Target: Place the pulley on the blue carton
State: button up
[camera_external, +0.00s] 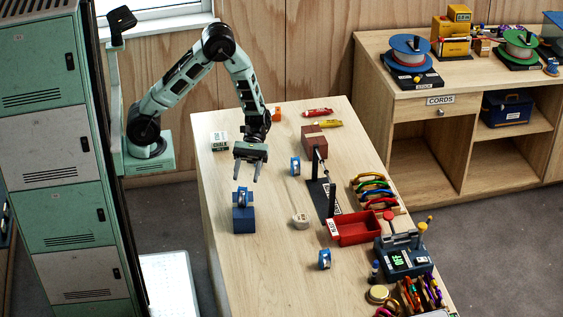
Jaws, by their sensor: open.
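The blue carton (243,220) stands on the left part of the wooden table. A small blue and silver pulley (242,196) appears to rest upright on top of the carton. My gripper (247,179) points down just above and slightly behind this pulley. Its two fingers are apart with nothing between them. Two similar blue and silver pieces stand on the table, one right of my gripper (295,166) and one near the front middle (324,259).
A red tray (357,228), a black stand (325,195), a brown box (314,140) and a rack of coloured carabiners (374,191) line the table's right side. A white-grey roll (300,220) lies mid-table. The front-left tabletop is clear.

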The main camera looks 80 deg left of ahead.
jog(key=shift+v, duration=1.7)
jog(key=s+a+r+m+t+y, duration=0.1)
jog(key=s+a+y, duration=0.3)
jog(key=a, duration=0.7)
jog(key=s+a+r+m+t+y, duration=0.2)
jog(key=s+a, duration=0.4)
jog(key=a, duration=0.5)
jog(key=s+a+r+m+t+y, duration=0.1)
jog(key=s+a+y, duration=0.4)
jog(key=a, duration=0.7)
jog(key=shift+s+r+m+t+y, duration=0.15)
jog(key=shift+s+m+t+y, duration=0.3)
jog(key=shift+m+y, duration=0.55)
